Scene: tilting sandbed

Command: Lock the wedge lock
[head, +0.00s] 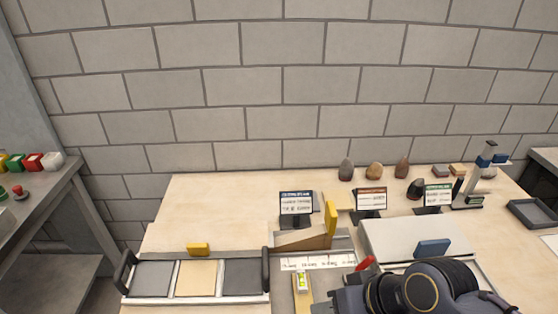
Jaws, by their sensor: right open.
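A brown wedge (304,241) with an upright yellow plate (331,217) at its right end sits at the back of the grey frame in the middle of the table. A white marked scale strip (318,262) lies in front of it. A small red lever (366,263), perhaps the wedge lock, sticks up tilted at the right end of the strip. My right gripper (345,299) is low in the picture, just below the red lever and apart from it in the picture. It is open; my dark wrist hides part of the frame. My left gripper is out of view.
A tray (197,299) with three panels and black end handles lies at the left. A bubble level (302,282) is at front centre. A white box (402,236) with a blue block (432,248) stands at right. Sign cards and stones line the back.

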